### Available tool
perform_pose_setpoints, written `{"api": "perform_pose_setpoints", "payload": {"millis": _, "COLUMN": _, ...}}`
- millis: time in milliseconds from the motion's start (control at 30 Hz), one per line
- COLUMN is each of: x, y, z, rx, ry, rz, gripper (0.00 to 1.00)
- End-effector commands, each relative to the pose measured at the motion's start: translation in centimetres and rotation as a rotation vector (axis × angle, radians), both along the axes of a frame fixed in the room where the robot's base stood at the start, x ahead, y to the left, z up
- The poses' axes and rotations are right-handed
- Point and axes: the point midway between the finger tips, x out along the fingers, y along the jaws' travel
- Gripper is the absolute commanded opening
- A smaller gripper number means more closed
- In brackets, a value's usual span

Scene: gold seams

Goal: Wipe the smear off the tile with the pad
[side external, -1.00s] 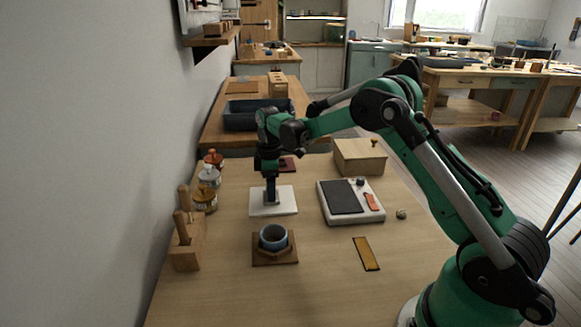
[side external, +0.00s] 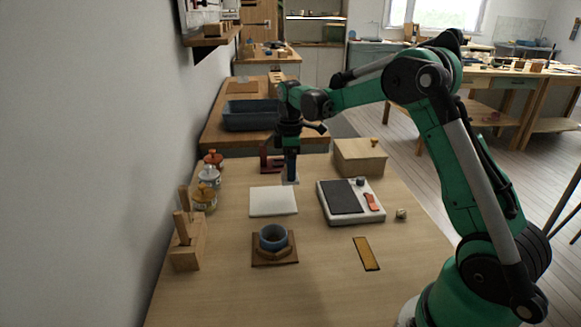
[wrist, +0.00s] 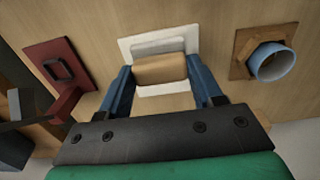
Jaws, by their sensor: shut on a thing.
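The white tile (side external: 273,201) lies on the table, and its top looks plain and pale in the side view. I can make out no smear on its visible surface; in the wrist view the pad hides the middle of the tile (wrist: 188,43). My gripper (side external: 291,178) is shut on the pad, just beyond the tile's back right corner in the side view. In the wrist view the pad (wrist: 160,69) shows a tan block between the blue fingers, with a pale grey layer beyond it. It appears lifted, but its exact height is unclear.
A blue cup (side external: 273,238) stands on a brown base in front of the tile. A red stand (side external: 270,161) is behind it, a white-and-black board (side external: 343,197) to the right, jars (side external: 207,186) to the left. A wooden box (side external: 360,157) stands at back right.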

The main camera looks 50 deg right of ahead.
Motion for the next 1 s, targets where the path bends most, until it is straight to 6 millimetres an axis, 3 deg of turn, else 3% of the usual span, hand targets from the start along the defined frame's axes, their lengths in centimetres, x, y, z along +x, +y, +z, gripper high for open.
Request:
{"api": "perform_pose_setpoints", "payload": {"millis": 300, "x": 0.0, "y": 0.0, "z": 2.6, "rx": 0.000, "ry": 0.000, "rz": 0.000, "gripper": 0.17}}
{"api": "perform_pose_setpoints", "payload": {"millis": 1000, "x": -0.3, "y": 0.4, "z": 3.4, "rx": 0.000, "ry": 0.000, "rz": 0.001, "gripper": 0.17}}
